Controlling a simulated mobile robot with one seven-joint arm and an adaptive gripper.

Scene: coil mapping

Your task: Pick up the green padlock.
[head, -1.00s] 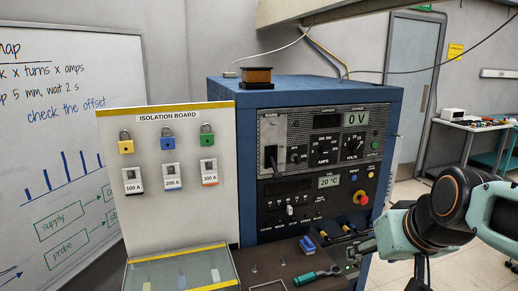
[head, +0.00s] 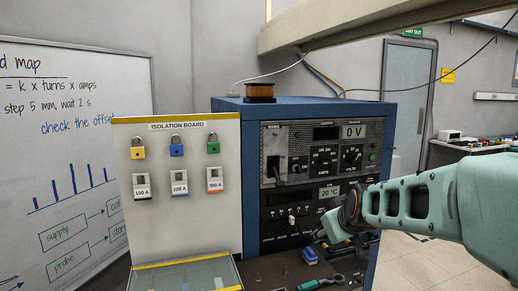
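The green padlock (head: 213,144) hangs at the top right of the isolation board (head: 228,200), right of a blue padlock (head: 176,146) and a yellow padlock (head: 138,148). It hangs upright above the switch labelled 300 A (head: 215,180). My arm reaches in from the right, in front of the blue cabinet. The end of my arm, with my gripper (head: 321,236), is low and right of the board, well apart from the green padlock. The fingers are too small and hidden to tell open from shut.
The blue cabinet (head: 313,109) with its control panel stands right of the board. A clear-topped case (head: 185,272) with yellow edging lies below the board. A green-handled tool (head: 318,283) and a blue item (head: 309,254) lie on the bench. The space before the padlocks is clear.

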